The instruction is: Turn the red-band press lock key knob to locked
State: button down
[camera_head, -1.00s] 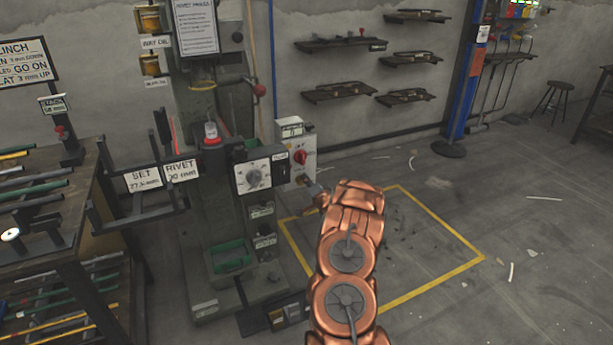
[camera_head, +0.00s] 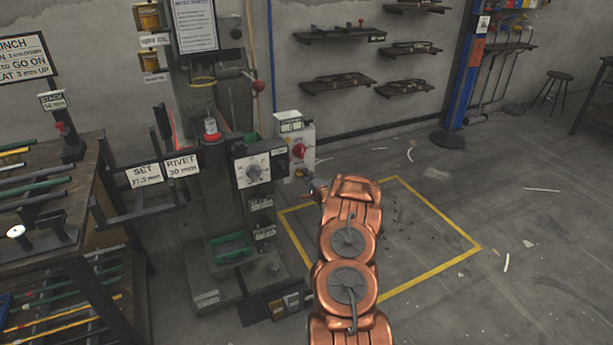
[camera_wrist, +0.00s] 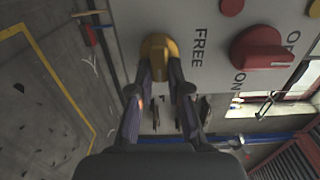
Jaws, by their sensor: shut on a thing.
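The lock key knob (camera_wrist: 158,46) is yellow and sits on a grey panel face in the wrist view. The word FREE is printed to its right; no locked label shows. My gripper (camera_wrist: 162,72) has both fingertips closed around the knob's near end. How far the knob is turned is hard to tell. In the head view, the press (camera_head: 211,190) has a red band near its top, and a small control box (camera_head: 299,132) stands at its right. My arm's copper links reach toward that box; the fingers are mostly hidden there.
A red switch knob (camera_wrist: 260,56) with ON beside it sits right of the yellow knob. A rack with rods (camera_head: 60,240) stands at left. The yellow-outlined floor area (camera_head: 425,213) at right looks mostly clear.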

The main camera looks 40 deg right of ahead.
jog(key=shift+d, duration=0.15)
jog(key=c, duration=1.1)
grip_release()
jog(key=shift+v, duration=6.05)
